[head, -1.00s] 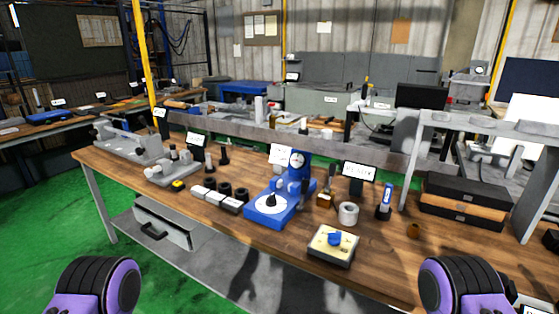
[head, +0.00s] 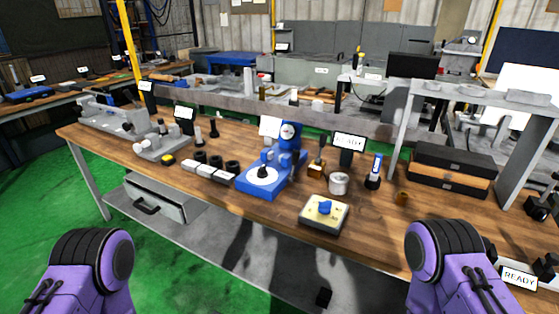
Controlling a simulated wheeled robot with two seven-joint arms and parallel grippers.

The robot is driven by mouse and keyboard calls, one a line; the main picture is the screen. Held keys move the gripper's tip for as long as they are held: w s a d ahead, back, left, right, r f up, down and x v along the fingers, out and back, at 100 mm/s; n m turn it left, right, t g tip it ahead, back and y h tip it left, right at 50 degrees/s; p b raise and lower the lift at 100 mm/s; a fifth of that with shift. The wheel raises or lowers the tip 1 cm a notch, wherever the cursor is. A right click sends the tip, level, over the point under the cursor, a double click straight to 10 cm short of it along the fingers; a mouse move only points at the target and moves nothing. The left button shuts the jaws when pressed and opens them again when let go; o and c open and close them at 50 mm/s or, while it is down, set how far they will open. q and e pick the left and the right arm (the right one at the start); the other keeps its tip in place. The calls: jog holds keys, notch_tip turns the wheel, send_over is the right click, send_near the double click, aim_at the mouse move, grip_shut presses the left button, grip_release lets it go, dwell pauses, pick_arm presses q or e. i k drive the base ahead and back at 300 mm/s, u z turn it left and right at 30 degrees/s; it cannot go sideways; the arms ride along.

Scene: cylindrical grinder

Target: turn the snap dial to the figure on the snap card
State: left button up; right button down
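A cream-topped box with a blue knob (head: 325,208) sits near the front edge of the wooden bench. It looks like the snap dial, but its markings are too small to read. A blue gauge stand (head: 257,180) with a round dial face stands behind it to the left. A white card (head: 270,127) stands behind the gauge stand, and a dark-framed sign (head: 349,141) stands to its right. I cannot tell which is the snap card. Only purple and black parts of my arms show at the lower left and right. Neither gripper can be made out.
Stacked black-and-wood cases (head: 447,172) are at right. The bench front right of the box is clear. A small black shape (head: 323,297) shows below, unidentified.

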aim_at(261, 173)
jog(key=u, duration=2.05)
jog(key=i, duration=1.05)
jog(key=z, duration=3.2)
